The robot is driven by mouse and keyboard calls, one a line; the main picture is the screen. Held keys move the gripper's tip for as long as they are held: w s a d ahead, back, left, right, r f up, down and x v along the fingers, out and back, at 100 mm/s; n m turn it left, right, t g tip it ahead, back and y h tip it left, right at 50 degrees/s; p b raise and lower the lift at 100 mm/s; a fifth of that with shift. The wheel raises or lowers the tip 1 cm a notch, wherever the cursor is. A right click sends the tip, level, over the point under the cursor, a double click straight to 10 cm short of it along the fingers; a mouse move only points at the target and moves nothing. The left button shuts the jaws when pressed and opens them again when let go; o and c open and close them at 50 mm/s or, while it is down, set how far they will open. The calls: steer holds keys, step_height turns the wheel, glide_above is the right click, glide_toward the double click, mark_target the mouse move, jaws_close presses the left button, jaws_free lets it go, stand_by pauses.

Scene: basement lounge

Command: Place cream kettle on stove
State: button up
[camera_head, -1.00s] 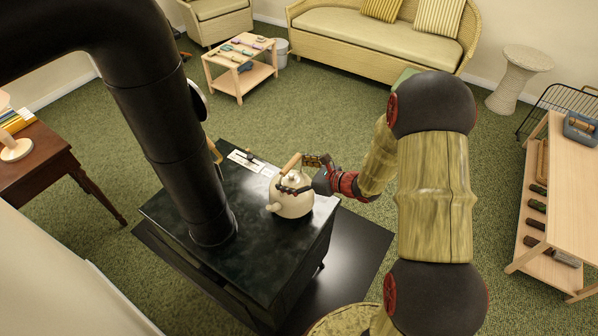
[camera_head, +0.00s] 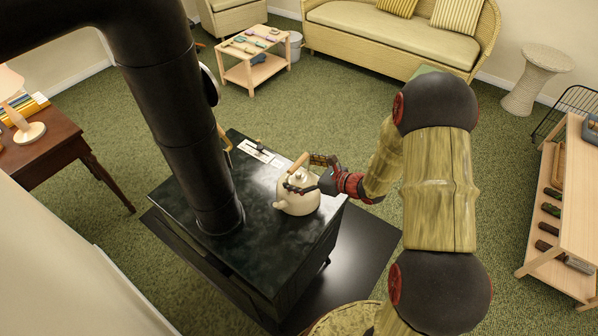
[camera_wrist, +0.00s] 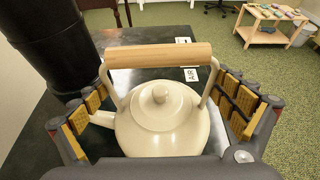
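The cream kettle (camera_head: 296,202) with a wooden handle sits on the dark top of the stove (camera_head: 262,232), near its right edge. It looks upright, with its spout toward the left. My gripper (camera_head: 303,174) reaches in from the right, one finger in front of the kettle and one behind. In the wrist view the kettle (camera_wrist: 160,128) stands between my two open fingers (camera_wrist: 160,108), with visible gaps at both sides. The handle arches above the lid. The kettle's underside is hidden in the wrist view.
A black stovepipe (camera_head: 190,140) rises from the stove left of the kettle. Papers (camera_head: 258,153) lie at the stove's far edge. A wooden desk (camera_head: 62,143) is at left, a low table (camera_head: 258,68) behind, and a wooden shelf (camera_head: 575,215) at right.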

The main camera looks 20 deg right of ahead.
stand_by(0.3)
steer(key=shift+r, duration=0.15)
steer(key=p+v, duration=0.3)
steer(key=v, duration=0.9)
steer(key=s+a+r+n+g, duration=0.7)
steer(key=s+a+r+n, duration=0.3)
steer(key=a+r+n, duration=0.35)
steer(key=s+d+r+n+h, duration=0.2)
steer(key=s+r+n+h, duration=0.2)
steer(key=s+r+n, duration=0.1)
steer(key=s+d+r+n+t+h, duration=0.1)
steer(key=s+d+r+n+h, duration=0.2)
steer(key=s+r+n, duration=0.3)
steer(key=s+n+h, duration=0.1)
steer(key=n, duration=0.3)
steer(key=shift+s+t, duration=0.15)
steer(key=shift+t, duration=0.15)
